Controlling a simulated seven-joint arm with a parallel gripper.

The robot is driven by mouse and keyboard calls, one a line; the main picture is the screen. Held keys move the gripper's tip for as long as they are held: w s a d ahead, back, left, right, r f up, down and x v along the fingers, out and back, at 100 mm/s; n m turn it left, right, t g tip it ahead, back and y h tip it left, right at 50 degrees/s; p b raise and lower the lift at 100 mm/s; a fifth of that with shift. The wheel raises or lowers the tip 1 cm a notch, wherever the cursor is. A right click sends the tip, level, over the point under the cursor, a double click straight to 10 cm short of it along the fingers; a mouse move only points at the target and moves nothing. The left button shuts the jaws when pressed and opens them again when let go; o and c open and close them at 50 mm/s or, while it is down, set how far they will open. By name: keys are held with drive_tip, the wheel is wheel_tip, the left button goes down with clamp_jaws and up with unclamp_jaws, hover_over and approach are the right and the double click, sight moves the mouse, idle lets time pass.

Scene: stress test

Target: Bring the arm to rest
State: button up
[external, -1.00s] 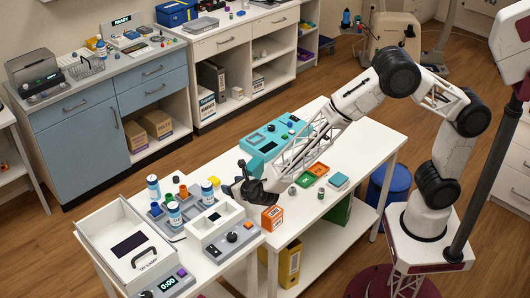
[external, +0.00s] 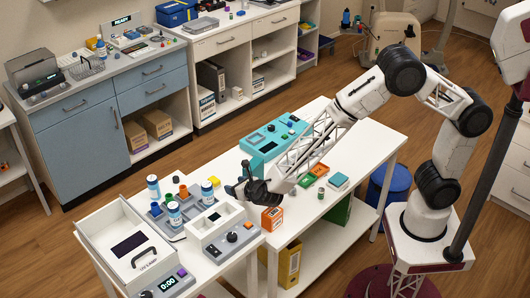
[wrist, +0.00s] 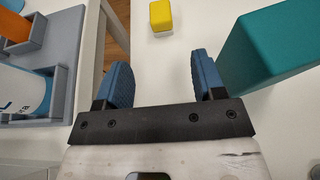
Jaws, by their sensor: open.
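My gripper (wrist: 160,85) is open in the wrist view. Its two blue finger pads stand apart with nothing between them. In the external view my gripper (external: 236,190) hangs over the left end of the white table (external: 335,150), close to the grey tray of bottles. A yellow block (wrist: 161,16) lies on the white surface beyond the fingertips in the wrist view. My arm reaches from its base at the right across the table.
A teal device (external: 268,143) stands behind my gripper; a teal block-like side (wrist: 275,45) shows near the right finger. An orange box (external: 272,219) is just right of my gripper. The table's right end is clear.

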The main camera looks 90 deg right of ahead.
drive_tip(key=s+d+r+m+g+h, duration=0.1)
drive_tip(key=s+d+r+m, duration=0.15)
drive_tip(key=r, duration=0.45)
drive_tip(key=s+d+r+m+g, duration=0.2)
drive_tip(key=s+r+m, duration=0.15)
drive_tip(key=r, duration=0.35)
drive_tip(key=s+r+m+g+y, duration=0.15)
drive_tip(key=s+r+m, duration=0.3)
drive_tip(key=s, duration=0.45)
drive_tip(key=s+r+m+g+y, duration=0.1)
drive_tip(key=s+r+m+g, duration=0.1)
drive_tip(key=s+r+m, duration=0.5)
drive_tip(key=s+a+m+y, duration=0.2)
drive_tip(key=s+a+m, duration=0.1)
drive_tip(key=s, duration=0.6)
drive_tip(key=s+a+m+y, duration=0.3)
drive_tip(key=s, duration=0.6)
drive_tip(key=s+a+m+y, duration=0.3)
drive_tip(key=s, duration=0.6)
drive_tip(key=shift+f+m, duration=0.3)
drive_tip(key=shift+m, duration=0.05)
